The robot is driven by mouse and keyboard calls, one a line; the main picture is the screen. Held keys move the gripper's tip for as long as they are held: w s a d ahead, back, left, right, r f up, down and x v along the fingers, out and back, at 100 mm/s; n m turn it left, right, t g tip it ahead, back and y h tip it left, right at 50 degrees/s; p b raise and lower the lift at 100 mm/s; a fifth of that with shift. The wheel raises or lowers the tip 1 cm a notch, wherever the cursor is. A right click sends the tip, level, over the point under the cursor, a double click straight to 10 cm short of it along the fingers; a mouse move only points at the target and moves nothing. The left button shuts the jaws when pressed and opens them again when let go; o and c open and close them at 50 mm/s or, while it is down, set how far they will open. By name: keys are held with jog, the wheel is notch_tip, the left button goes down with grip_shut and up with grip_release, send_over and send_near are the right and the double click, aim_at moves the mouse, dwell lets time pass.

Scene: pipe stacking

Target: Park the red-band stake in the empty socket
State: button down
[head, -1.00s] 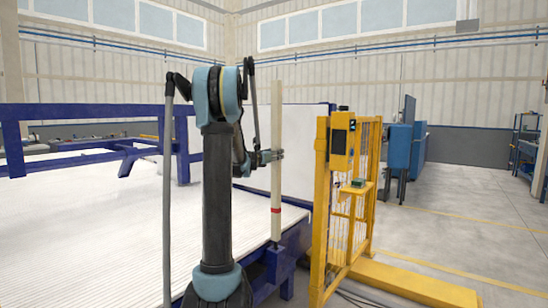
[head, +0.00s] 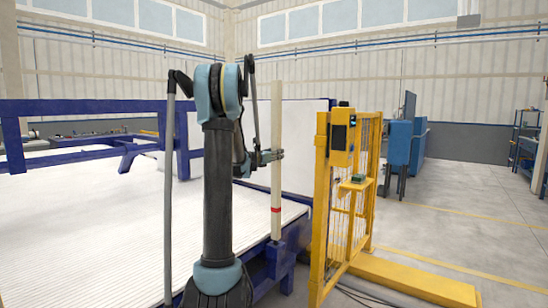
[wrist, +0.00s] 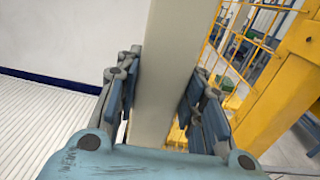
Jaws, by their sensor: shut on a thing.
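The red-band stake (head: 276,185) is a long, pale, upright pole with a red band near its lower end. My gripper (head: 272,156) is shut on it around mid-height. In the wrist view the stake (wrist: 165,80) runs between the two fingers of my gripper (wrist: 165,95). The stake's lower end shows at the near right corner of the blue rack frame (head: 275,262). I cannot tell whether it is inside a socket or just above or in front of one. No socket opening is clearly visible.
A yellow mesh fence with a control box (head: 342,135) stands close to the right of the stake. A yellow floor beam (head: 410,280) extends from it. The white ribbed rack bed (head: 100,235) lies to the left. Open floor is farther right.

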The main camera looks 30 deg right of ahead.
jog(key=shift+f, duration=1.2)
jog(key=c, duration=1)
grip_release()
jog(key=v, duration=1.2)
jog(key=shift+w, duration=0.1)
